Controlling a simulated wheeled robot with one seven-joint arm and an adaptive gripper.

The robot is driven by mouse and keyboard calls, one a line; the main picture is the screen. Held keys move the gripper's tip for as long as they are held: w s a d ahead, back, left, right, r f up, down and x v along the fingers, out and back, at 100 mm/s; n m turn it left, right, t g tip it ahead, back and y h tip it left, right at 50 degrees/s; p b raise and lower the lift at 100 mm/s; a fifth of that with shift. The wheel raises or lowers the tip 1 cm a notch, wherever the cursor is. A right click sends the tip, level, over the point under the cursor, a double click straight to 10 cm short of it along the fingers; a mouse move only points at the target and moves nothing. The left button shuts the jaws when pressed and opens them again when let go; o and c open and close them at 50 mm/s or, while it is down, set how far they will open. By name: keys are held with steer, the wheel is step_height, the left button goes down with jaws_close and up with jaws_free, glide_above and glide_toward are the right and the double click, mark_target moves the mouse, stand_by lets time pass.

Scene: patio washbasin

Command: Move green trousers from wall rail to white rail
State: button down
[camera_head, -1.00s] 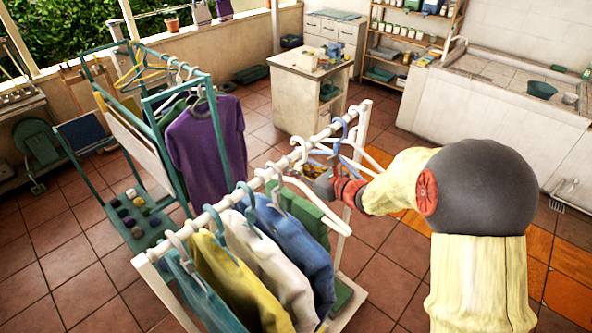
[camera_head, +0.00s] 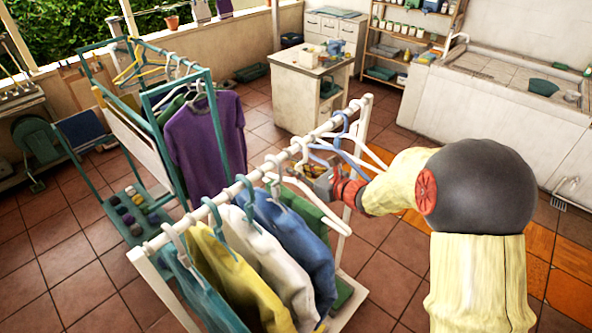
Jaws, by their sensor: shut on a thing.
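The green trousers (camera_head: 309,213) hang folded over a white hanger (camera_head: 310,190) by the white rail (camera_head: 225,198), to the right of a blue garment. The blue garment covers part of them. I cannot tell whether this hanger's hook rests on the rail. My gripper (camera_head: 321,181) is beside the right part of the rail, just below its bar and close to the white hanger. It is shut on what looks like this hanger; the exact contact is too small and partly hidden to see. The wall rail cannot be made out.
Teal, yellow, white and blue garments (camera_head: 295,240) crowd the white rail's left and middle. Empty blue and white hangers (camera_head: 345,140) hang at its right end, near my wrist. A teal rack (camera_head: 150,105) with a purple shirt (camera_head: 207,145) stands behind. Floor is clear at right.

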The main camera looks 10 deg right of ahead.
steer(key=c, duration=1.8)
jaws_free()
steer(key=shift+s+d+p, duration=0.15)
steer(key=shift+s+d, duration=1.05)
steer(key=shift+s, duration=0.45)
steer(key=shift+s+d+p, duration=0.1)
steer(key=shift+s+d, duration=1.05)
steer(key=shift+s, duration=0.45)
steer(key=shift+s+d+p, duration=0.15)
steer(key=shift+s+d, duration=1.05)
steer(key=shift+s, duration=0.45)
